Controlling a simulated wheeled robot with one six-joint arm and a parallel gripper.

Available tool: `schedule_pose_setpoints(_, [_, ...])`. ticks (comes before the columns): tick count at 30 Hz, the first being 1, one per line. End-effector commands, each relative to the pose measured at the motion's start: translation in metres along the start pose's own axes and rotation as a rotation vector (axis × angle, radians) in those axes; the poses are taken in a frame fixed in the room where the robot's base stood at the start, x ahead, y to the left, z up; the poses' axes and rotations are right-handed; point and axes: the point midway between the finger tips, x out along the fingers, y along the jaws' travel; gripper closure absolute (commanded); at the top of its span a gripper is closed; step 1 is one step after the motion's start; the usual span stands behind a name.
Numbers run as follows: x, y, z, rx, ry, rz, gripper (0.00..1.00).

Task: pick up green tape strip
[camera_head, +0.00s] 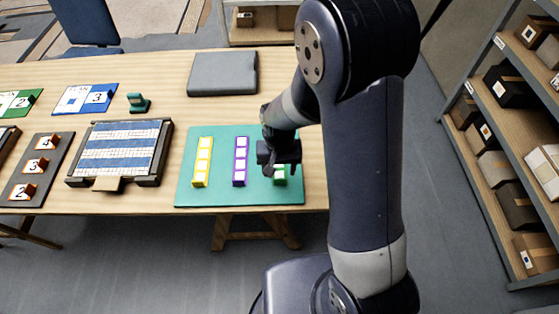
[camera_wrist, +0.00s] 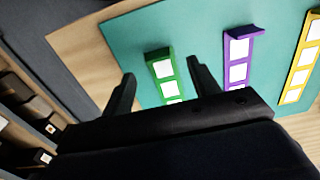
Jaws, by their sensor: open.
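The green tape strip (camera_head: 280,175) lies on the teal mat (camera_head: 218,195), at the right of a row of three strips. Its upper part is hidden behind my gripper in the head view. In the wrist view the green strip (camera_wrist: 162,72), with white squares, shows between the two fingers, and its near end is hidden by the gripper body. My gripper (camera_head: 279,166) is open over the strip. In the wrist view both fingers of the gripper (camera_wrist: 160,82) are apart, with nothing held between them.
A purple strip (camera_head: 240,162) and a yellow strip (camera_head: 203,162) lie left of the green one on the mat. A mosaic panel (camera_head: 120,148) in a dark frame, a grey box (camera_head: 222,73) and a small green stamp-like object (camera_head: 138,102) are on the table. Shelves (camera_head: 500,70) stand right.

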Motion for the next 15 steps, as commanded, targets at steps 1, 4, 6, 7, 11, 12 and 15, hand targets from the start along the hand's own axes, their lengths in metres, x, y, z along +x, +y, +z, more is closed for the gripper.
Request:
schedule_pose_setpoints(1, [0.004, 0.001, 0.001, 0.0, -0.004, 0.002, 0.43])
schedule_pose_setpoints(4, [0.015, 0.003, 0.0, 0.0, -0.006, 0.002, 0.43])
schedule_pose_setpoints(6, [0.024, 0.004, 0.0, 0.001, -0.006, 0.002, 0.43])
schedule_pose_setpoints(7, [0.028, 0.004, 0.0, 0.001, -0.005, 0.002, 0.43])
schedule_pose_setpoints(11, [0.04, 0.003, -0.001, 0.0, -0.003, 0.001, 0.43])
schedule_pose_setpoints(12, [0.043, 0.003, -0.001, 0.0, -0.003, 0.001, 0.43])
schedule_pose_setpoints(15, [0.046, 0.003, -0.001, 0.0, -0.001, 0.001, 0.43])
